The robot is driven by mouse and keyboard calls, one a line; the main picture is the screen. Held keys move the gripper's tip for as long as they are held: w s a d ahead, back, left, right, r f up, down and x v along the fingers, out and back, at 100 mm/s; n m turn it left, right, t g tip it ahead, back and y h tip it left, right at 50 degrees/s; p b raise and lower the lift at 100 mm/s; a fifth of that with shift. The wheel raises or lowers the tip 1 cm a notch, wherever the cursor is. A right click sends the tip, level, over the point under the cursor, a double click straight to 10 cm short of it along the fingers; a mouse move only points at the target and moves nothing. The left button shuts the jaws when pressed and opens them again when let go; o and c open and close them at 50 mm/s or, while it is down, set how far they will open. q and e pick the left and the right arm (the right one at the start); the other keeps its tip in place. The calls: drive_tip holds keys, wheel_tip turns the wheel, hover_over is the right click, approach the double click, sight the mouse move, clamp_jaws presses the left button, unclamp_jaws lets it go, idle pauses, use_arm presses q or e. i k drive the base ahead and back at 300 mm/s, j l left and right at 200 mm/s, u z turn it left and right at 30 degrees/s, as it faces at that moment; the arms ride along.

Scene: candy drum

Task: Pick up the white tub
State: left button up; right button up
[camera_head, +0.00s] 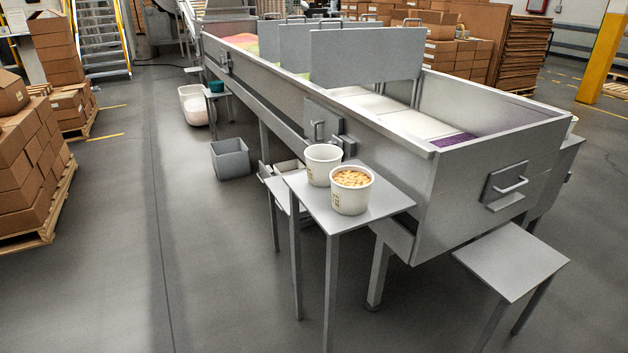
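Two white tubs stand upright side by side on a small grey table (318,207) at the middle of the head view. The rear tub (318,172) shows a pale inside; I cannot tell what it holds. The front tub (350,202) is filled with yellowish-orange pieces and slightly overlaps the rear one in the picture. Both have small dark print on the side. A larger white container (188,95) with pale pink contents stands on the floor farther back. Neither of my grippers is in view.
A long grey metal trough (470,150) with divider plates runs behind the table. A second small table (510,262) stands at the right front. A grey bin (230,160) sits on the floor. Stacked boxes (25,150) are at left; the floor between is clear.

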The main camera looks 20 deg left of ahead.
sight(323, 166)
drive_tip(key=j+z, duration=0.1)
drive_tip(key=j, duration=0.4)
drive_tip(key=k+j+z, duration=0.1)
drive_tip(key=j, duration=0.45)
drive_tip(key=k+j, duration=0.1)
drive_tip(key=j, duration=0.4)
drive_tip(key=k+j+z, duration=0.15)
drive_tip(key=j, duration=0.35)
drive_tip(key=j+z, duration=0.1)
drive_tip(key=j, duration=0.4)
drive_tip(key=k, duration=0.05)
